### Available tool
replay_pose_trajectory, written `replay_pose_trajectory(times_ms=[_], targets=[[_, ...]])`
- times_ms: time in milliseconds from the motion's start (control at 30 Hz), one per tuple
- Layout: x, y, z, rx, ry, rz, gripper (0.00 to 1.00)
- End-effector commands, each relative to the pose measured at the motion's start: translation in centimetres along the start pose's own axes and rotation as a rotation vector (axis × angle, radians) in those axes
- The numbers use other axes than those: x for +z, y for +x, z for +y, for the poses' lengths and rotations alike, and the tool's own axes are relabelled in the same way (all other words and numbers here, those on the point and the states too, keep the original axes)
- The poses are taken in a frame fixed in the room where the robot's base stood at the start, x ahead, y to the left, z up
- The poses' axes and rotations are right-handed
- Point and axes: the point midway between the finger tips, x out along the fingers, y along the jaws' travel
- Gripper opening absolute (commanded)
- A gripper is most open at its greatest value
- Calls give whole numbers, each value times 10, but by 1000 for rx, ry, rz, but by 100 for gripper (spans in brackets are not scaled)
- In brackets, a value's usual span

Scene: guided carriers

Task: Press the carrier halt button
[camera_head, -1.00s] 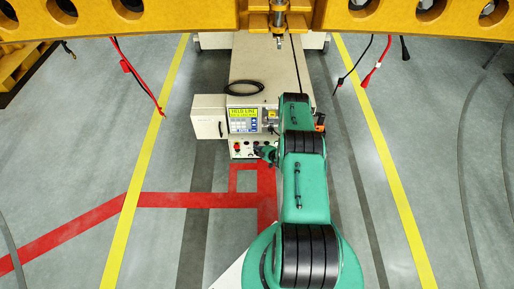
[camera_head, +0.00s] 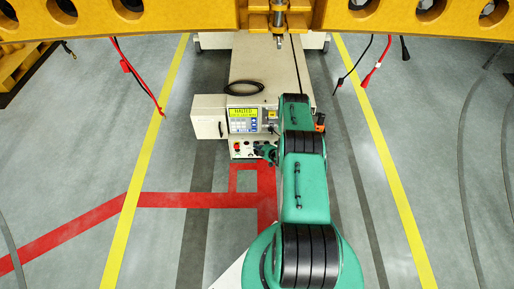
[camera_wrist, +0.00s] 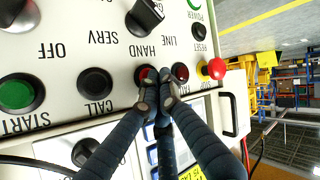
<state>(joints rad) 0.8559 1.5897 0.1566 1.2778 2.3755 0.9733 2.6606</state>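The carrier's control panel (camera_head: 240,148) faces me in the head view, and its yellow screen (camera_head: 243,113) reads "HALTED" on the top line. In the wrist view the panel appears upside down. My gripper (camera_wrist: 158,92) is shut, its dark fingers bunched together at a red button (camera_wrist: 145,73) between the black CALL button (camera_wrist: 95,83) and a small red lamp (camera_wrist: 180,72). The fingertips cover part of that button and its label, and appear to touch it. In the head view my gripper (camera_head: 267,152) is at the panel's right part.
A red mushroom knob (camera_wrist: 214,69), a green START button (camera_wrist: 18,95) and a selector (camera_wrist: 145,17) sit close by on the panel. A yellow overhead frame (camera_head: 120,20) with hanging red and black cables spans the top. Floor on both sides is clear.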

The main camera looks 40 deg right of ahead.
Motion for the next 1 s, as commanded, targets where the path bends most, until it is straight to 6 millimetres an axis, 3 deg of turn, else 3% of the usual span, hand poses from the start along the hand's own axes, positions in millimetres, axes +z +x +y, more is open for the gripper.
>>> replay_pose_trajectory(times_ms=[1000], targets=[[0, -12, -12, 0, 0, 1, 0]])
